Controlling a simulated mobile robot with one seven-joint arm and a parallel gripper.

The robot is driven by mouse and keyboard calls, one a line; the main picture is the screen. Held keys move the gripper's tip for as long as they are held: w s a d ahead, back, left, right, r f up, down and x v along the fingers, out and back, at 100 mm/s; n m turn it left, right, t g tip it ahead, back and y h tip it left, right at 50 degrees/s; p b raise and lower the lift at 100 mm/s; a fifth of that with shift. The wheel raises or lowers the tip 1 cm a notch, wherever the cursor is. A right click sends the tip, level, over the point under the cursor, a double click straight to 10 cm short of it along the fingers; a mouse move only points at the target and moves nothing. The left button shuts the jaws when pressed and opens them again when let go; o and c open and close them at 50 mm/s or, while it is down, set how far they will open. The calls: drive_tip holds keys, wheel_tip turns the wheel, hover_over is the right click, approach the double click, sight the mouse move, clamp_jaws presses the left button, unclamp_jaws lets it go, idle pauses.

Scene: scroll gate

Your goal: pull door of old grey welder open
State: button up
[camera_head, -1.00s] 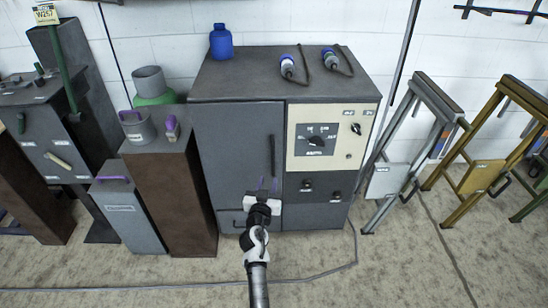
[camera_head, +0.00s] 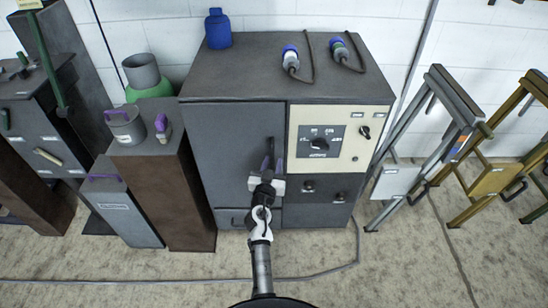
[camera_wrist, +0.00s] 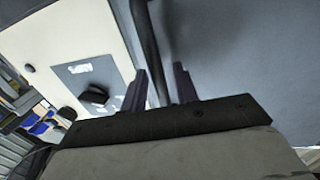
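The old grey welder (camera_head: 240,77) is a boxy cabinet against the wall. Its grey door (camera_head: 225,135) is on the left side of the front and looks closed. A dark vertical handle (camera_head: 271,146) stands near the door's right edge. My gripper (camera_head: 271,164) is in front of the handle's lower part. In the wrist view, the two purple-grey fingers (camera_wrist: 160,88) are apart, with the handle bar (camera_wrist: 148,45) running between them. A gap shows beside the bar, so the fingers do not look closed on it. The handle's lower end is hidden behind my gripper.
The cream control panel (camera_head: 366,151) with knobs is right of the door. A brown-sided cabinet (camera_head: 175,205) and a small grey box (camera_head: 124,215) stand close on the left. Metal trestles (camera_head: 440,125) stand to the right. A cable (camera_head: 180,281) lies on the floor in front.

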drive_tip(key=shift+w, duration=0.1)
clamp_jaws()
idle(0.3)
drive_tip(key=shift+s, duration=0.2)
